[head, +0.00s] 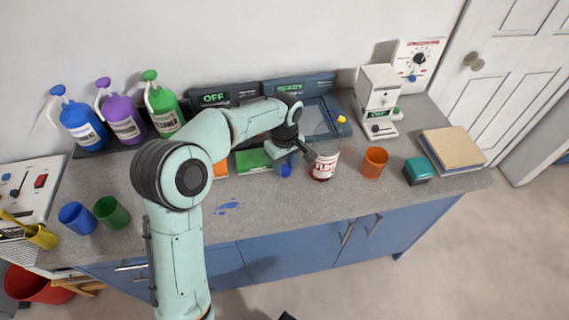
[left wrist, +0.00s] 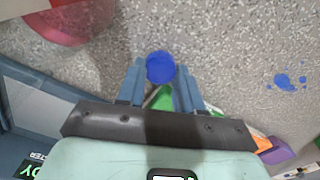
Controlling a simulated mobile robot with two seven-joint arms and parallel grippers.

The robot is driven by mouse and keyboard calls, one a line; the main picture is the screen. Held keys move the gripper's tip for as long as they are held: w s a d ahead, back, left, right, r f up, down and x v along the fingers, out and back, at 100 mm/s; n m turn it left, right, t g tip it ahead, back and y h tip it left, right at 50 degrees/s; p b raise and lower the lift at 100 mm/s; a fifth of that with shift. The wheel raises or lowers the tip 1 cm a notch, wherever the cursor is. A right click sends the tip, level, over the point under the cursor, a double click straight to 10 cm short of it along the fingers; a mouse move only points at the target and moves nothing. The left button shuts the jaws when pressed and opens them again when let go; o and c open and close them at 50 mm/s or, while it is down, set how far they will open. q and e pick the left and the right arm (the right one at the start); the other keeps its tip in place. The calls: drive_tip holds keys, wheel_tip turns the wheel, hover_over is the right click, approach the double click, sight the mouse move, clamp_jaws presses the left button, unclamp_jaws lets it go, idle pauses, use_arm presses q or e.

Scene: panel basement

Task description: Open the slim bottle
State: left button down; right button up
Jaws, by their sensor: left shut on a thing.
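A small blue round-topped thing (head: 286,171) is at my left gripper on the counter, just left of the labelled jar. In the left wrist view its blue round top (left wrist: 160,67) sits between the two fingertips. It looks like the slim bottle or its cap; I cannot tell where cap and body meet, and the lower part is hidden. My left gripper (head: 293,163) reaches down from the left and is shut on it; its fingers also show in the left wrist view (left wrist: 159,82). My right gripper is not in view.
A red-and-white jar (head: 323,167) stands close right of the gripper, with an orange cup (head: 375,161) beyond it. A green block (head: 253,160) lies to its left. Blue splashes (head: 228,207) mark the counter. Pump bottles (head: 126,122) stand at back left; blue and green cups (head: 111,213) at front left.

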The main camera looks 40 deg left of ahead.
sight(284, 169)
use_arm(q)
drive_tip(key=shift+f, duration=0.2)
drive_tip(key=c, duration=0.7)
unclamp_jaws()
drive_tip(key=shift+c, duration=0.2)
drive_tip(key=shift+r, duration=0.15)
wheel_tip(284, 169, up, 12)
drive_tip(key=p, duration=0.2)
